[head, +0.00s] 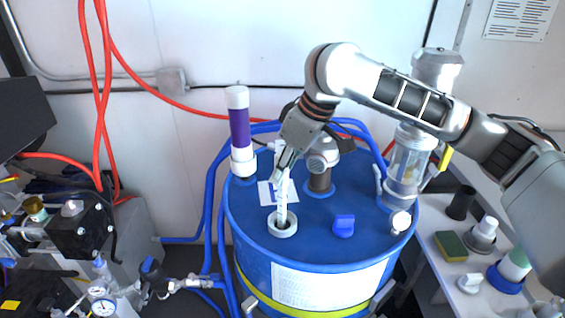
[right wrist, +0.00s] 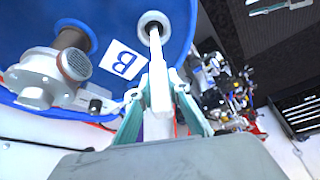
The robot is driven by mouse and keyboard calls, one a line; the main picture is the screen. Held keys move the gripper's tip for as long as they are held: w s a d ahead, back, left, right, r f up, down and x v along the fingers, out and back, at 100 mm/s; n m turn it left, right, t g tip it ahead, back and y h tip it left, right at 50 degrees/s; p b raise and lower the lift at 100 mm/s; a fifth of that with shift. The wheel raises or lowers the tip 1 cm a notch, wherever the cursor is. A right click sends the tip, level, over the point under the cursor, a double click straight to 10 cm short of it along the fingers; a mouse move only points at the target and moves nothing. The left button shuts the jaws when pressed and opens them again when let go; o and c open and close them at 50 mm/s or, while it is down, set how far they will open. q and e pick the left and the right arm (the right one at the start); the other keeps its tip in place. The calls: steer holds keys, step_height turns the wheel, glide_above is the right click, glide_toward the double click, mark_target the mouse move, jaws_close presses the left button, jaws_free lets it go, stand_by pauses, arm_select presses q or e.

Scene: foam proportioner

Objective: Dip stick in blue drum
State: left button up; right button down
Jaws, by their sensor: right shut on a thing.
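The blue drum (head: 255,255) stands in the middle of the head view with a white label on its side. The white stick (head: 282,200) stands nearly upright, its lower end inside the white-rimmed opening (head: 283,232) in the drum's top. My right gripper (head: 285,160) is above the drum and shut on the stick's upper part. In the right wrist view the stick (right wrist: 157,75) runs from between the fingers (right wrist: 160,110) into the round opening (right wrist: 152,22). How deep its tip reaches is hidden. My left gripper is not in view.
On the drum top are a purple-and-white cylinder (head: 240,130), a blue cap (head: 343,226), a pump with a brown neck (head: 320,180) and a clear cylinder (head: 408,160). Blue hoses (head: 212,220) run beside the drum. A right-hand shelf holds a sponge (head: 451,246) and several small containers.

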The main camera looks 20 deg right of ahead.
mark_target(287, 182)
steer(key=shift+f, duration=2.8)
step_height(287, 182, up, 26)
stand_by(2.0)
stand_by(0.5)
